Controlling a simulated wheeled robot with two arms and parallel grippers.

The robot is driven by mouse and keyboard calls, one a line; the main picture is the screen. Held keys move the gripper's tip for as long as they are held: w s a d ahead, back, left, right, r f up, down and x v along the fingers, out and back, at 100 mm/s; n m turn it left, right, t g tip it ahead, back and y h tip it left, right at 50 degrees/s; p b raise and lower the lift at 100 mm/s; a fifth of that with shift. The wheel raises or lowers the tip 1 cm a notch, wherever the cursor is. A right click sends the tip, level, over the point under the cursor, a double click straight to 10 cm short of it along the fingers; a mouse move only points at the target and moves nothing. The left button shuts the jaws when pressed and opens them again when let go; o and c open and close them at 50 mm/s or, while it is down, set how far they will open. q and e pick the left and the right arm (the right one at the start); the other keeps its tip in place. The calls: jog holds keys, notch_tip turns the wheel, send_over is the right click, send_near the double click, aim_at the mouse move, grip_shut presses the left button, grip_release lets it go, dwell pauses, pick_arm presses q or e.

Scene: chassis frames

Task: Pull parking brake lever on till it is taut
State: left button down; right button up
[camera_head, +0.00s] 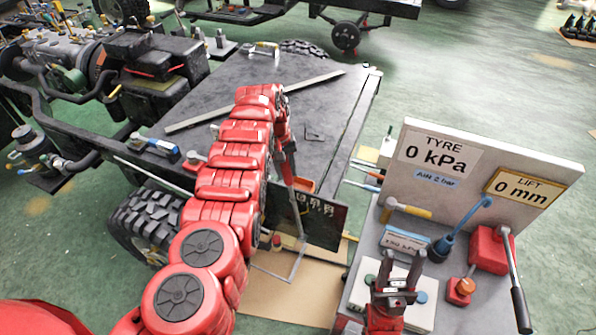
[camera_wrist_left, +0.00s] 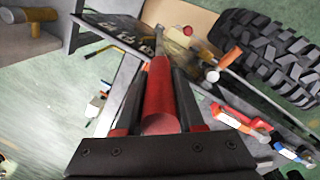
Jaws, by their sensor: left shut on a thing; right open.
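In the left wrist view a red cylindrical grip (camera_wrist_left: 160,105), which looks like the parking brake lever's handle, lies lengthwise between the fingers of my left gripper (camera_wrist_left: 160,73). The gripper is shut on it. A thin shaft runs on from the grip's far end. In the head view my red left arm reaches over the flat dark chassis deck (camera_head: 235,90) and hides most of the gripper and lever. My right gripper (camera_head: 397,277) is open and empty, above the tool cart at the lower right. How taut the lever is cannot be told.
The cart has a backboard (camera_head: 480,180) reading TYRE 0 kPa and LIFT 0 mm. A hammer (camera_head: 408,209), a blue pump-like tool (camera_head: 455,237) and a red jack (camera_head: 490,248) stand on it. A tyre (camera_head: 147,222) is left of my arm. A metal bar (camera_head: 310,81) lies on the deck.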

pick_arm(q)
jog(key=shift+w+a+f, duration=0.1)
jog(key=shift+a, duration=0.25)
jog(key=c, duration=0.5)
grip_release()
jog(key=a+r, duration=0.1)
jog(key=r, duration=0.4)
jog(key=a+r, duration=0.1)
jog(key=r, duration=1.1)
jog(key=shift+w+a+r, duration=0.1)
jog(key=shift+a+r, duration=0.1)
jog(key=shift+a, duration=0.2)
